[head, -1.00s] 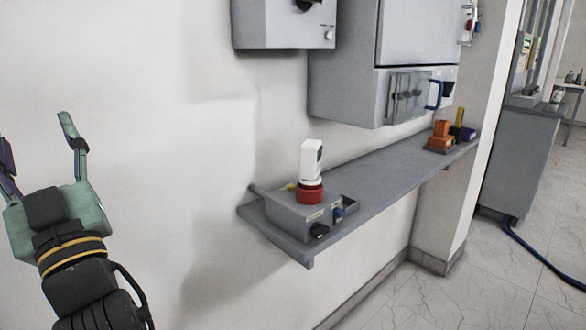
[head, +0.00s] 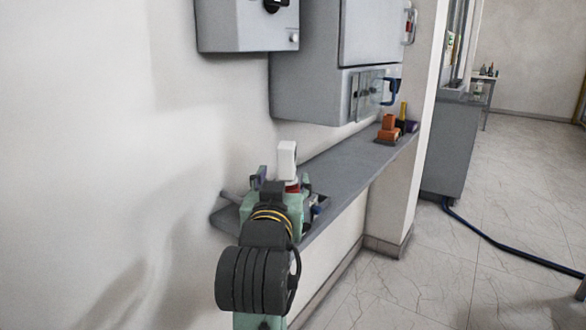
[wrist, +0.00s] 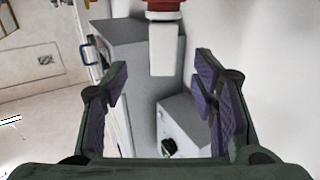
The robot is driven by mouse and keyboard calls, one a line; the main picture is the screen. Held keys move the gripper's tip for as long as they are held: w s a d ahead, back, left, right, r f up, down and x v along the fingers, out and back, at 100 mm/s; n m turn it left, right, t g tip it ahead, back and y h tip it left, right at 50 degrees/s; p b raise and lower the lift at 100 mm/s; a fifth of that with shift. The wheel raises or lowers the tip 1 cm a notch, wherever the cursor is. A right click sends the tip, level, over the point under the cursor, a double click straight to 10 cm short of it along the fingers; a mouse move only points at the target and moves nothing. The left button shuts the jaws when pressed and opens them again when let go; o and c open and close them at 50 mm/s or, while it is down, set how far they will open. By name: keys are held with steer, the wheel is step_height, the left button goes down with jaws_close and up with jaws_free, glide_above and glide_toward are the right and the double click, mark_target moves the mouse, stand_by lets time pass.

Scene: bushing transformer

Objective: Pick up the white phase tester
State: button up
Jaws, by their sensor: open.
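The white phase tester (head: 287,158) stands upright on a red base (head: 293,186) at the near end of the grey wall shelf. In the wrist view the tester (wrist: 163,48) hangs from the top edge, with part of its red base (wrist: 165,5) showing. My gripper (head: 283,178) is in front of the tester in the head view and hides its lower part. In the wrist view my gripper (wrist: 160,85) is open and empty, with the tester lined up with the gap between its fingers. I cannot tell whether the tester is between the fingertips or beyond them.
The grey shelf (head: 345,162) runs along the wall, with an orange item (head: 388,126) at its far end. A grey cabinet (head: 305,90) and a smaller box (head: 245,25) hang above.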

mark_target(286, 166)
steer(key=w+p, duration=0.1)
steer(key=p, duration=0.2)
steer(key=w+p, duration=0.1)
steer(key=p, duration=0.2)
steer(key=shift+w+d+r, duration=0.15)
steer(key=shift+w+r, duration=0.1)
steer(key=shift+r, duration=0.05)
steer(key=w, duration=0.2)
steer(key=shift+w+d+f+p, duration=0.1)
steer(key=shift+w+f+p, duration=0.2)
steer(key=shift+w+d+p, duration=0.15)
steer(key=shift+w+p, duration=0.85)
steer(key=shift+w, duration=1.75)
steer(key=shift+c, duration=0.3)
jaws_close()
